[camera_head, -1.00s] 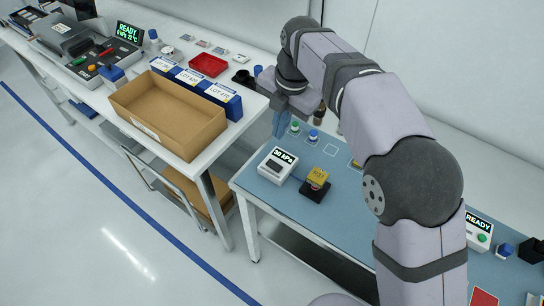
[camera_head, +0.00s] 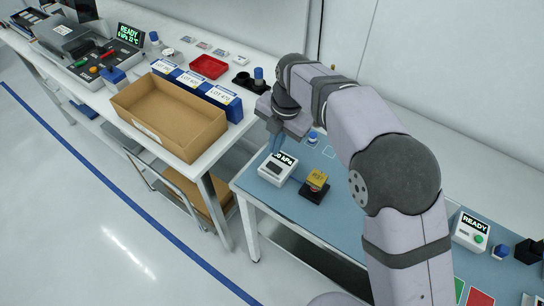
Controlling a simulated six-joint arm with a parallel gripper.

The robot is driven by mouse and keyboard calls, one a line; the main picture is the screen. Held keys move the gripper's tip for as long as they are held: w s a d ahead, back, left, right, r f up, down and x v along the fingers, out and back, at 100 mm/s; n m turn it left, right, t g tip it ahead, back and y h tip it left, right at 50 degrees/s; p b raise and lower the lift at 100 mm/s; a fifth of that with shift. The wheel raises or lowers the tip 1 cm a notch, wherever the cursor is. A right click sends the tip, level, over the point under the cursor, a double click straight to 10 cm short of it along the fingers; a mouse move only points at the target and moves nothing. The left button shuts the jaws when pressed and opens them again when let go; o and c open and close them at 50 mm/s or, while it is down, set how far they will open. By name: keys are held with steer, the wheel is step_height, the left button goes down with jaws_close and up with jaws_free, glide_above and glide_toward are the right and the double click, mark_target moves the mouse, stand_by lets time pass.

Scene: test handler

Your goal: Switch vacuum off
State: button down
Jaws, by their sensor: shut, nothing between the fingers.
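A small white vacuum unit (camera_head: 278,169) stands on the blue mat at the near left part of the right table. It has a dark switch on top and a display ending in "0 hPa", partly covered by my gripper. My gripper (camera_head: 275,150) points down just above and behind this unit. Its blue fingers are together with nothing between them. I cannot tell whether the fingertips touch the unit.
A yellow block on a black base (camera_head: 315,186) stands right of the unit. A blue-capped vial (camera_head: 313,138) is behind it. A cardboard box (camera_head: 166,118) sits on the left table. A white READY box (camera_head: 472,231) is at the far right.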

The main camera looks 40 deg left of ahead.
mark_target(272, 168)
steer(key=f+p, duration=0.1)
steer(key=f, duration=0.1)
steer(key=f+p, duration=0.1)
steer(key=f, duration=0.2)
steer(key=a+f, duration=0.1)
steer(key=f, duration=0.1)
steer(key=shift+a+f+p, duration=0.1)
steer(key=shift+f+p, duration=0.1)
steer(key=shift+p, duration=0.2)
steer(key=shift+f, duration=0.15)
steer(key=shift+f, duration=0.1)
steer(key=shift+a+f+b, duration=0.15)
steer(key=shift+f+b, duration=0.05)
steer(key=shift+b, duration=0.3)
steer(key=shift+s, duration=0.1)
steer(key=shift+d+f, duration=0.1)
steer(key=shift+d, duration=0.85)
